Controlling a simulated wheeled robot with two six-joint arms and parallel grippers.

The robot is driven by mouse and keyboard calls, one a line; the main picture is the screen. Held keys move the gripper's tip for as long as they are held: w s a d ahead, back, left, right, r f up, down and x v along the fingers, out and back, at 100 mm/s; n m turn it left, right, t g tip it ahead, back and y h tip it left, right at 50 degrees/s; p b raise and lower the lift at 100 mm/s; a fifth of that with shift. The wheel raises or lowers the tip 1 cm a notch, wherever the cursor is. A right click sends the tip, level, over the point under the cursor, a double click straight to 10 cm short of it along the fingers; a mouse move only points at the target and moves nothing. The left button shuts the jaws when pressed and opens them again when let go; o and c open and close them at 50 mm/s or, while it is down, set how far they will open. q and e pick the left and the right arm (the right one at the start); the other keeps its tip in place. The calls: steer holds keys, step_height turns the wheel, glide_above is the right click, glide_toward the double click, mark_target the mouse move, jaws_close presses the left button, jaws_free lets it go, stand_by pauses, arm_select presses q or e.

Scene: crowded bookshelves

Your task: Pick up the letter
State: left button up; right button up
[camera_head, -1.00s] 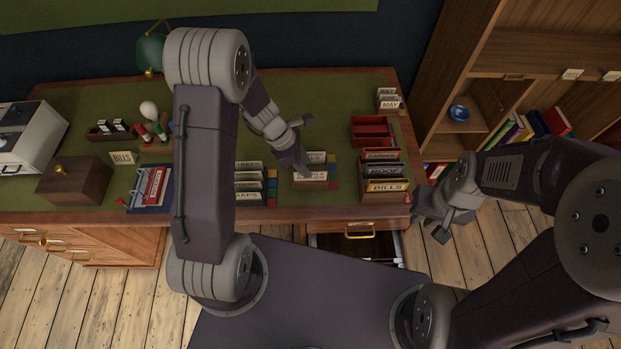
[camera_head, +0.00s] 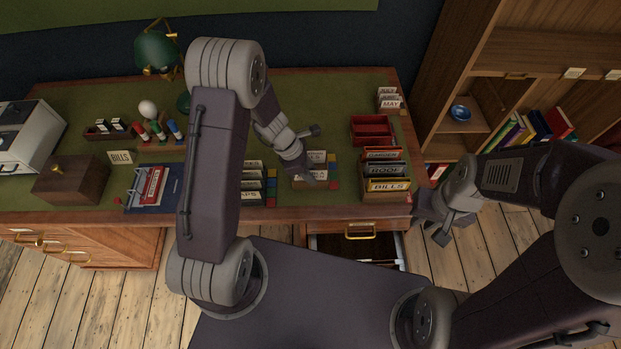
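No single piece of paper stands out as the letter. Upright paper cards stand in a small wooden holder (camera_head: 325,184) near the front edge of the desk. My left gripper (camera_head: 312,155) is over this holder, with its two fingers spread apart, and it covers part of the cards. I cannot tell if it touches them. White papers (camera_head: 385,262) show in an open drawer below the desk top. My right gripper (camera_head: 434,226) is off the desk's right end, over the floor, with its fingers apart and nothing seen between them.
A labelled card box (camera_head: 385,196) marked BILLS and a red tray (camera_head: 371,130) stand right of the holder. Another labelled card stack (camera_head: 252,186) stands to its left. A green lamp (camera_head: 155,50) is at the back. Bare desk top (camera_head: 325,95) lies behind the holder.

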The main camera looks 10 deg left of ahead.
arm_select(q)
jaws_close()
stand_by(1.4)
